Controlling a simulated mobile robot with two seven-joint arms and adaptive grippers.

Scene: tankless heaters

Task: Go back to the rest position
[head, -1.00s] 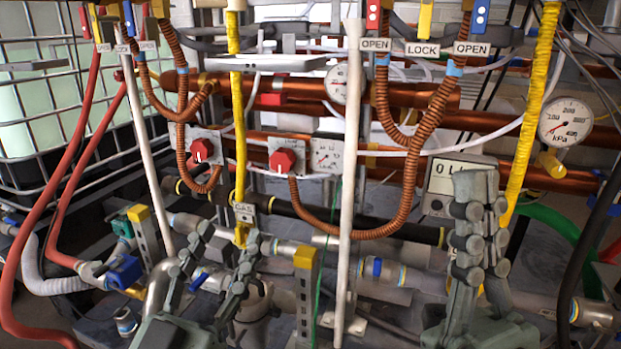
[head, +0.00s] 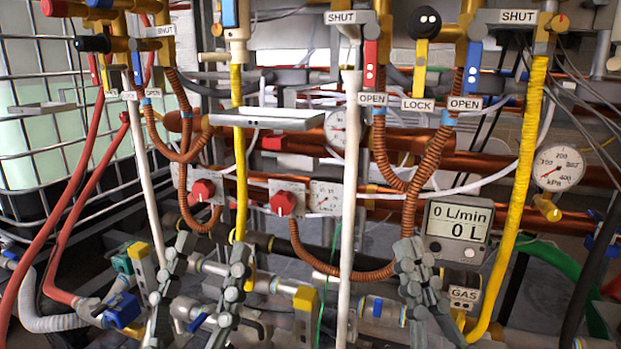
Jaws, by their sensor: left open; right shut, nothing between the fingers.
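My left gripper (head: 205,290) is in the lower left-centre of the head view, in front of the lower pipework. Its two grey jointed fingers stand upright and apart, with nothing between them. My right gripper (head: 411,252) is in the lower right-centre, just left of and below the flow meter (head: 457,221). Its grey fingers are together at the tips and hold nothing. The meter's display reads 0 L/min and 0 L. I cannot tell whether either gripper touches the pipes behind it.
Copper pipes, brown corrugated hoses (head: 300,255), a white upright pipe (head: 349,200) and a yellow hose (head: 515,200) fill the space behind the grippers. Red knobs (head: 283,203) sit at centre left. A caged tank (head: 40,120) stands at far left. Labelled valves line the top.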

